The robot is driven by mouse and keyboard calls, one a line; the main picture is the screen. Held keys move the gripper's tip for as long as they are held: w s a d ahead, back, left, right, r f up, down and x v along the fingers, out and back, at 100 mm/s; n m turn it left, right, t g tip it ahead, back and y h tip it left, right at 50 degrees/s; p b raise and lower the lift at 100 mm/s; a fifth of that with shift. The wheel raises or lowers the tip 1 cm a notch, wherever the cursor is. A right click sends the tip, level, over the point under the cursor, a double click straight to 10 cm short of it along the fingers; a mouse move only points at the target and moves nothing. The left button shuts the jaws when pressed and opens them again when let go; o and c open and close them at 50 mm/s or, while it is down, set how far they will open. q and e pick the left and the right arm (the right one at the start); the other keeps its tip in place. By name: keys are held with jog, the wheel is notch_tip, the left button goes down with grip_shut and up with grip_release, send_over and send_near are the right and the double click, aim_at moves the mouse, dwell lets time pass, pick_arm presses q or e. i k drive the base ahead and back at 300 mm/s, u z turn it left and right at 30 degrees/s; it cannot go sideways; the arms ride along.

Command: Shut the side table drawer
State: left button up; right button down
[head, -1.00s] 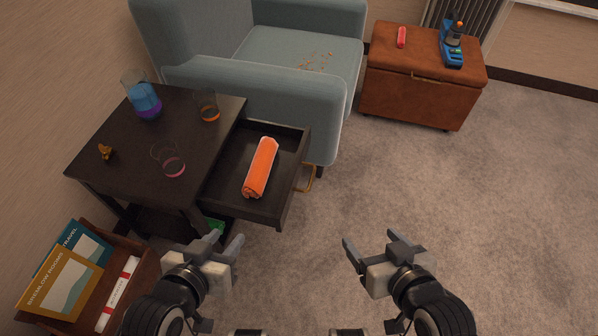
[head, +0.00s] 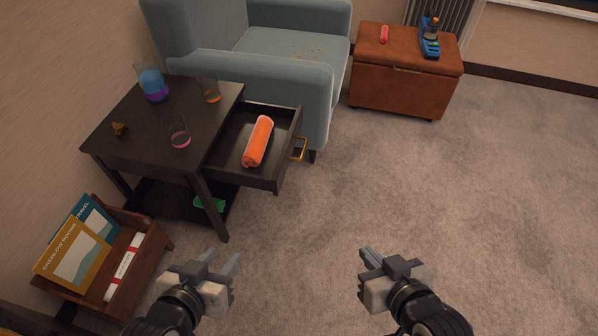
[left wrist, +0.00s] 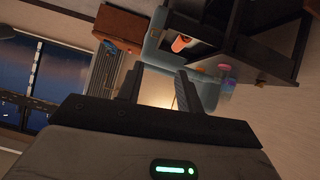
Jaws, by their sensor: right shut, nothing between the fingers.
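The dark side table (head: 140,150) stands at the left in the head view. Its drawer (head: 246,178) is pulled far out to the right, with a gold handle (head: 300,149) on its front. A rolled orange towel (head: 258,141) lies inside. My left gripper (head: 220,261) is open and empty over the carpet, in front of the table and apart from the drawer. My right gripper (head: 369,254) is shut and empty, right of the drawer and nearer to me. The left wrist view is turned, with the towel (left wrist: 181,43) near its top and the left fingers (left wrist: 156,88) spread.
A blue armchair (head: 240,65) stands right behind the drawer. Glasses stand on the tabletop. A wooden book rack (head: 150,245) is at the lower left. A brown ottoman (head: 400,88) is at the back. The carpet (head: 430,180) right of the drawer is clear.

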aim_at(223, 163)
jog(key=z, duration=0.35)
jog(key=i, duration=1.05)
jog(key=u, duration=0.45)
